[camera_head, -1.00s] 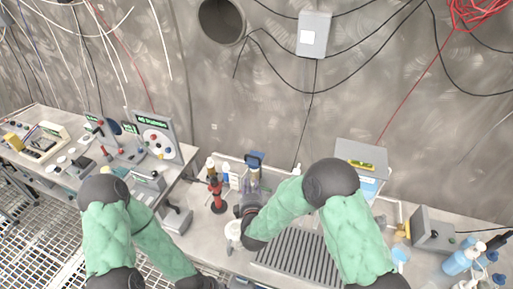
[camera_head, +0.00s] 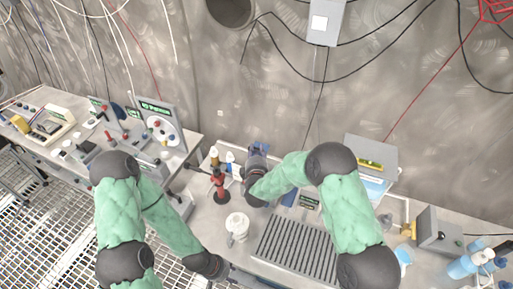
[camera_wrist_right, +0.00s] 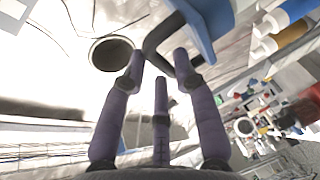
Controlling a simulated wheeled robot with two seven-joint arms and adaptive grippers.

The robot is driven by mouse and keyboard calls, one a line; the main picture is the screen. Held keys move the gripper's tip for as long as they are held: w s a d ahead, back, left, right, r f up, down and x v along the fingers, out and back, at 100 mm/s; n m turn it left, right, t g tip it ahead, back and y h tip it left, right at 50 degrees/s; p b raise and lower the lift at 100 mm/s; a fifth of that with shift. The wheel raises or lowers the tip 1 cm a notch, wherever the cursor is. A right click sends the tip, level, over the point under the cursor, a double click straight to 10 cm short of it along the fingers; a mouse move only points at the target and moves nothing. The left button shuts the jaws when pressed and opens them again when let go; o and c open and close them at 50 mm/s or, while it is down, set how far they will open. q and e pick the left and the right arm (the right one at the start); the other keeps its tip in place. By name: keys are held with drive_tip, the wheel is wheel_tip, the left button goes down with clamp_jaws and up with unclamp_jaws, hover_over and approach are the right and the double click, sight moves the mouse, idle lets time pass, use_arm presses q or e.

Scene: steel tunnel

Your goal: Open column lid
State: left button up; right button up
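My right gripper (camera_head: 256,160) is at the back of the bench near the wall, its wrist partly covering it. In the right wrist view its three purple fingers (camera_wrist_right: 160,68) are spread apart. A dark curved bar (camera_wrist_right: 160,35) on a blue body (camera_wrist_right: 203,28) lies just beyond the fingertips; I cannot tell whether they touch, or whether this is the column lid. My left gripper (camera_head: 228,272) is low at the bench's front edge, its fingers too unclear to judge. A white round container (camera_head: 237,227) stands between the two grippers. No lid is clearly identifiable.
A red stand (camera_head: 220,187) is close left of the right gripper. A ribbed grey tray (camera_head: 300,250) lies right of the white container. A grey box (camera_head: 372,152) with a yellow level stands at the back right. Bottles (camera_head: 462,266) crowd the right end.

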drive_tip(key=shift+w+f, duration=0.15)
drive_tip(key=shift+w, duration=0.85)
clamp_jaws()
